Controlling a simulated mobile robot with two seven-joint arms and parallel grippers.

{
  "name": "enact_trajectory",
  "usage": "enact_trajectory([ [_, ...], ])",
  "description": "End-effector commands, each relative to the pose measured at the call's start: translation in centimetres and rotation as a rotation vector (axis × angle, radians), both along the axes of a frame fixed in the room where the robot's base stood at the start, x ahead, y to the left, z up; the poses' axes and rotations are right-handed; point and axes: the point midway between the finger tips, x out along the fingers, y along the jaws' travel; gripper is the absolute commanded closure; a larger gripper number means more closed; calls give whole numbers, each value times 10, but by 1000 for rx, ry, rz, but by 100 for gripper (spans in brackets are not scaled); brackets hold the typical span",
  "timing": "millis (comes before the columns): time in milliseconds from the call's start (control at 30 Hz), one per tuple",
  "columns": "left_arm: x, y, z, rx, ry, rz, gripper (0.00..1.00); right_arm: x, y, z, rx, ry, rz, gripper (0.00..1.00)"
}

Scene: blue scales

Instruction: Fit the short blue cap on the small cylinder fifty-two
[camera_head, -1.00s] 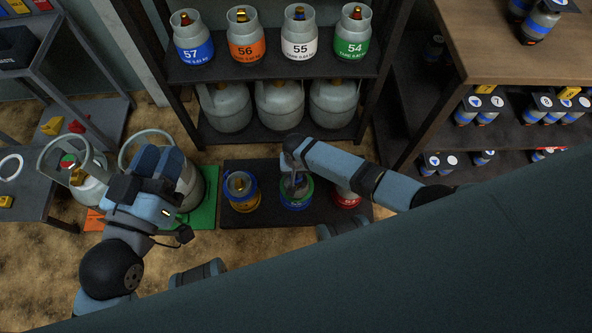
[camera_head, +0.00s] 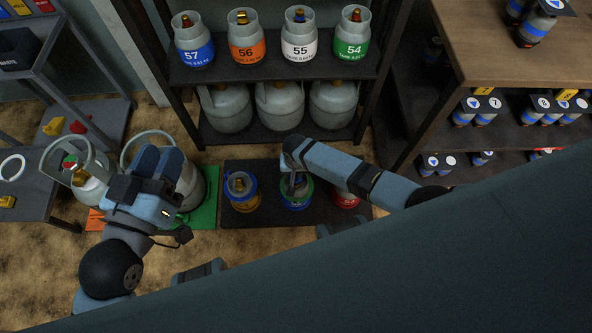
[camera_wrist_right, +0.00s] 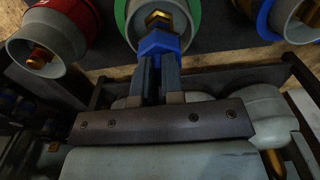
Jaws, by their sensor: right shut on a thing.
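My right gripper (camera_wrist_right: 158,72) is shut on the short blue cap (camera_wrist_right: 158,45). In the right wrist view the cap is right at the brass valve (camera_wrist_right: 158,19) of the small cylinder with the green band (camera_wrist_right: 121,13); I cannot tell whether it is seated. In the head view this cylinder (camera_head: 296,203) is the middle one of three on a dark platform, partly hidden by my right arm. Its number is not readable. My left gripper (camera_head: 158,160) is in front of larger grey cylinders at the left; its fingers do not show clearly.
Behind stands a dark shelf (camera_head: 290,68) with numbered cylinders 57, 56, 55 and 54. A wooden-topped rack (camera_head: 490,45) is at the right.

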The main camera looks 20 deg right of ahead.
Motion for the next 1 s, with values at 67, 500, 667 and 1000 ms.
enact_trajectory([
  [67, 0, 0, 0, -2, 0, 1, 64, 0, 0, -1, 0, 0, 0, 100],
  [500, 1, -1, 3, -9, 2, 5, 64, 0, -1, 0, -1, 1, -1, 100],
  [667, 1, -1, 7, -9, 1, 4, 64, 0, -1, 0, -2, 1, 0, 100],
  [1000, 1, -1, 2, -8, 1, 4, 64, 0, -1, -7, -1, 0, 0, 100],
])
